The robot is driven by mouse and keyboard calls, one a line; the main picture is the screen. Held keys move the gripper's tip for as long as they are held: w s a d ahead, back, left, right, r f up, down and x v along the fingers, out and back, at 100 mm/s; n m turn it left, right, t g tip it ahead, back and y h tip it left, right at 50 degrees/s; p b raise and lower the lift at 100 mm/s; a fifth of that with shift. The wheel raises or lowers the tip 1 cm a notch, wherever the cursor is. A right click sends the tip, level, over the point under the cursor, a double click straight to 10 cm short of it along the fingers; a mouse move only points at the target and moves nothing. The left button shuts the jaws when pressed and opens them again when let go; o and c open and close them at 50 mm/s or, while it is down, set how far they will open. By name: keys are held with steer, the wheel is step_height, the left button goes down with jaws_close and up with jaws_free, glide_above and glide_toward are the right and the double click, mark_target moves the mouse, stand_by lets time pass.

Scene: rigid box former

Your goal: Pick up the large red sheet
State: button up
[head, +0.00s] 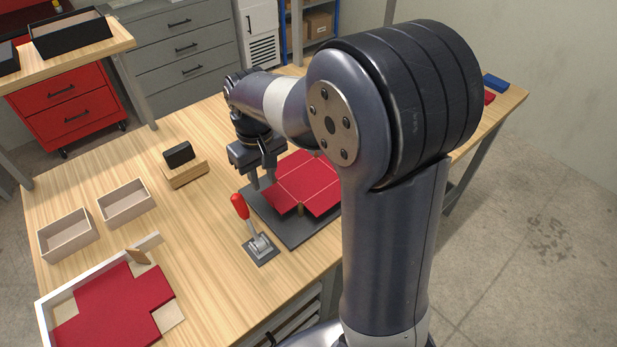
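A red cross-shaped sheet (110,308) lies flat at the table's front left, against a white corner edge. Another red sheet (305,182) with crease lines lies on a dark grey plate (291,230) near the middle; my arm hides its right part. My gripper (262,180) points down at the left edge of this creased sheet. Its fingers are small and partly lost against the plate, so I cannot tell whether they are apart or hold the sheet's edge.
A red-handled toggle clamp (259,246) stands in front of the plate. Two open light boxes (68,236) (125,204) and a wooden block with a black top (183,165) stand to the left. Blue (495,83) and red pieces lie at the far right. Bare table lies between.

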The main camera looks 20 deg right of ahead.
mark_target(266, 194)
steer(key=shift+f+p, duration=0.3)
steer(key=shift+f, duration=2.45)
steer(key=shift+c, duration=0.6)
jaws_close()
